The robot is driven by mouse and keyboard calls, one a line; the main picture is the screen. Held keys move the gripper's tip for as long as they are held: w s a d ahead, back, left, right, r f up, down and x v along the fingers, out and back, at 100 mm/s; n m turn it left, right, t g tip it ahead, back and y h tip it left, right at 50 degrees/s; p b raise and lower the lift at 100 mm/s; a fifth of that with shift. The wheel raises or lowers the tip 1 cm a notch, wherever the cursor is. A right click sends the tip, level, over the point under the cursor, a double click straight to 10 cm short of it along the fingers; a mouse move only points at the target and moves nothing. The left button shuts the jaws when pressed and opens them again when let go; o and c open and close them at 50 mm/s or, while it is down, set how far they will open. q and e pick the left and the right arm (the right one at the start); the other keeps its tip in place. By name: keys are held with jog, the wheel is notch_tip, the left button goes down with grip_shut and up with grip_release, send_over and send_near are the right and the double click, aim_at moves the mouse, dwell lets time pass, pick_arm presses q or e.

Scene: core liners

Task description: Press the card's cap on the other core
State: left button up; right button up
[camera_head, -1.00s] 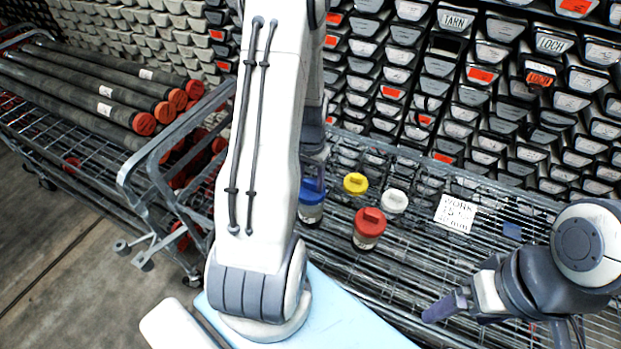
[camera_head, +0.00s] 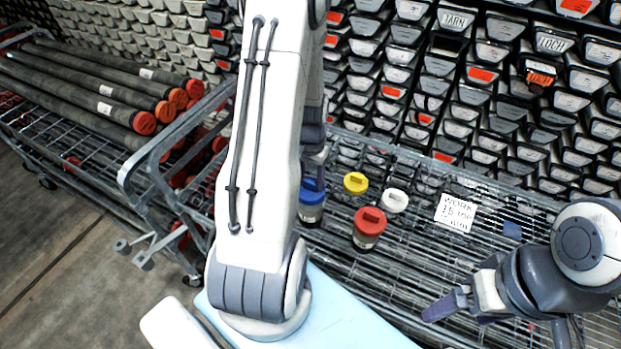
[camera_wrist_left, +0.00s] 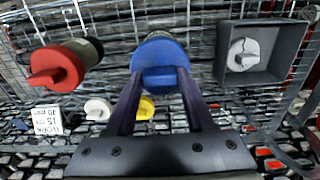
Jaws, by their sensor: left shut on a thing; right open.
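A jar-like core with a blue cap (camera_head: 312,192) stands upright on the mesh shelf, partly hidden behind my left arm. My left gripper (camera_wrist_left: 157,76) is shut on the blue cap, its two dark fingers on either side of the raised grip in the left wrist view. A second core with a red cap (camera_head: 369,219) stands upright to its right; it also shows in the left wrist view (camera_wrist_left: 55,68). A white card (camera_head: 455,213) with "WORK" and smaller blurred writing lies further right. My right gripper (camera_head: 445,307) is open and empty, low at the right.
A yellow cap (camera_head: 355,183) and a white cap (camera_head: 394,201) sit behind the red one. A grey square tray (camera_wrist_left: 260,76) holding a pale round knob shows in the left wrist view. Racked core trays fill the back. Capped tubes (camera_head: 100,85) lie on a trolley at left.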

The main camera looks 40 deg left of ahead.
pick_arm(q)
jog(key=shift+f+b, duration=0.85)
jog(key=shift+f, duration=0.3)
dwell(0.5)
jog(key=o, duration=1.3)
jog(key=shift+o, duration=0.8)
jog(key=shift+r, duration=0.1)
jog(key=shift+r+p, duration=3.05)
jog(key=shift+r, duration=0.45)
jog(key=shift+f, duration=0.1)
